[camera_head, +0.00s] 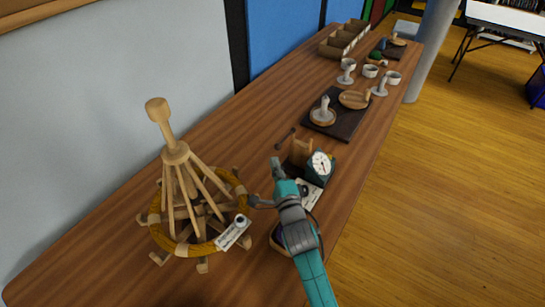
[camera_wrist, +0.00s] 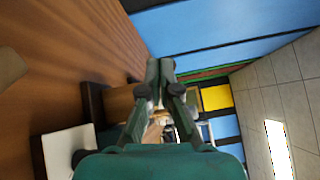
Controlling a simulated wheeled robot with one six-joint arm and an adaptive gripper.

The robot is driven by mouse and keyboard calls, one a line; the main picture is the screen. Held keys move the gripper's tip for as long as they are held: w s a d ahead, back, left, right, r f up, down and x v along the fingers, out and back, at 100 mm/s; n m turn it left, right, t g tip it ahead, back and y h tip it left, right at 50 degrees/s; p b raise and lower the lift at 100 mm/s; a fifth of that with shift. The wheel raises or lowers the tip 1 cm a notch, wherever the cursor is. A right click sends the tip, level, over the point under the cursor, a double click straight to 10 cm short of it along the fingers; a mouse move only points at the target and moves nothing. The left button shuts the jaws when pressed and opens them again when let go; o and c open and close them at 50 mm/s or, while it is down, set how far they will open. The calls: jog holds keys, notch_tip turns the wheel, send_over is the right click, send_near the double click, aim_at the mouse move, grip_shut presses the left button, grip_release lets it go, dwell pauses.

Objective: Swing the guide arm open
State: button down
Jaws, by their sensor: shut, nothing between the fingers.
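My gripper (camera_head: 277,163) is shut and empty, its fingertips close in front of a small wooden stand in the head view. In the wrist view the closed fingers (camera_wrist: 160,66) show the same, with nothing between them. The wooden stand (camera_head: 300,150) has a dark rod (camera_head: 285,139) with a knob on its left side. I cannot tell for sure which part is the guide arm. A grey piece (camera_head: 258,203) sticks out left of my wrist; I cannot tell what it belongs to. My arm hides part of the table beneath it.
A wooden swift (camera_head: 175,153) with a yellow yarn ring and a tag (camera_head: 233,233) stands at left. A dial scale (camera_head: 320,166) is close to my gripper's right. Beyond lie a dark board (camera_head: 345,124), several cups and a divided box (camera_head: 343,40).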

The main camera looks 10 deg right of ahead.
jog(key=s, duration=0.8)
jog(key=shift+d+f, duration=0.15)
jog(key=shift+d, duration=0.1)
